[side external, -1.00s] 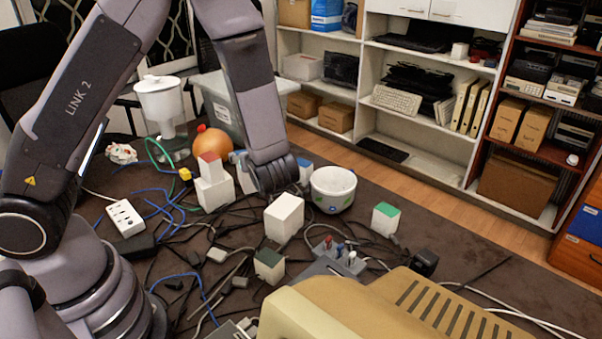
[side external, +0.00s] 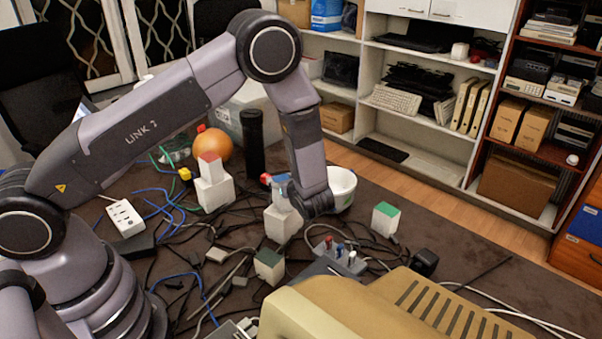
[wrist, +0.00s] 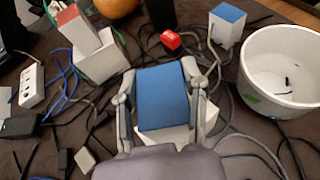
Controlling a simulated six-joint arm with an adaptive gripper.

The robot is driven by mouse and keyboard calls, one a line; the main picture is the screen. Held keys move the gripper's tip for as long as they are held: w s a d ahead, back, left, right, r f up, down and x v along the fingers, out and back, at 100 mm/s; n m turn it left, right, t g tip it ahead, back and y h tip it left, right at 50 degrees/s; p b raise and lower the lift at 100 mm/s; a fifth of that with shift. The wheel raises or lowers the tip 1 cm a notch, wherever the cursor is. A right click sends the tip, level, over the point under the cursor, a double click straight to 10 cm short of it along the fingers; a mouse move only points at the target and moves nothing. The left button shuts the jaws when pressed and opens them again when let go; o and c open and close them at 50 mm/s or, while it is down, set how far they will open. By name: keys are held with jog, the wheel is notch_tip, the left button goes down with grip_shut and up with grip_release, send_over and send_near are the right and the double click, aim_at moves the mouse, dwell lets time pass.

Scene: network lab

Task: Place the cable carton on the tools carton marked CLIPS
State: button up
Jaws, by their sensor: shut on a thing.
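My gripper (wrist: 163,100) is shut on a blue-topped carton (wrist: 162,97), which I take to be the cable carton. In the side external view the held carton (side external: 279,186) is partly hidden by my wrist. A larger white carton (side external: 281,224) stands directly below it, and its edge (wrist: 182,134) shows under the held carton in the wrist view. I cannot read any CLIPS marking, so I cannot confirm it is the tools carton. Whether the two cartons touch is unclear.
A red-topped carton (side external: 210,167) sits on a white one (side external: 213,193) to the left. A white bowl (wrist: 283,75), another blue-topped carton (wrist: 227,24), a small red block (wrist: 171,40) and a black cylinder (side external: 253,145) are nearby. Green-topped cartons (side external: 385,220) (side external: 269,265) and cables surround the spot.

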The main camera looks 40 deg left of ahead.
jog(key=shift+f, duration=0.15)
jog(key=o, duration=1.2)
